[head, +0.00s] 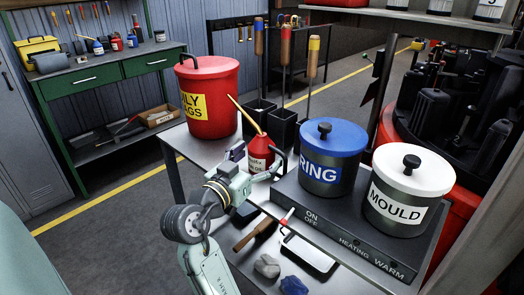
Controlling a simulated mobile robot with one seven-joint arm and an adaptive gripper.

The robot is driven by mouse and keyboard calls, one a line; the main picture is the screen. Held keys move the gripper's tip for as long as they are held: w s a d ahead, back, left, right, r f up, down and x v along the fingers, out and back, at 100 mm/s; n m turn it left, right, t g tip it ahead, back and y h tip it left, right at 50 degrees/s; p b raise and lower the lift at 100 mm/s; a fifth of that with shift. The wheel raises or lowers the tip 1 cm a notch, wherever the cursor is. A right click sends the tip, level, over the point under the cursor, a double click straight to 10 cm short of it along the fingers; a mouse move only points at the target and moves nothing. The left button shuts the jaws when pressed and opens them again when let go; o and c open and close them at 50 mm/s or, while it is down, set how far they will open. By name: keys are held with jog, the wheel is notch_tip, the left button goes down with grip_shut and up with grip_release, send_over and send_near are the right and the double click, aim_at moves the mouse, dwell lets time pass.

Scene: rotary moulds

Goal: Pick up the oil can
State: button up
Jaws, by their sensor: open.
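The oil can (261,149) is red with a pale label and a long thin yellow spout slanting up to the left. It stands upright on the grey bench top (183,150), just left of the heating unit. My gripper (252,168) is at the near left side of the can, with its jaws open toward the can's lower body. In this view the gripper overlaps the can's lower left part and hides its base. I cannot tell whether a finger touches the can.
A red oily-rags bin (213,115) stands behind left of the can. Black holders (283,127) with wooden-handled tools stand behind it. The heating unit (330,228) to the right carries a blue-lidded RING pot (333,152) and a white-lidded MOULD pot (408,190). Open floor (110,230) lies left.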

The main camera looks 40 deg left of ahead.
jog(key=shift+w+a, duration=0.15)
jog(key=shift+w, duration=0.75)
jog(key=shift+c, duration=0.3)
jog(key=c, duration=1.7)
jog(key=shift+r, duration=0.1)
grip_shut()
jog(key=shift+r, duration=0.1)
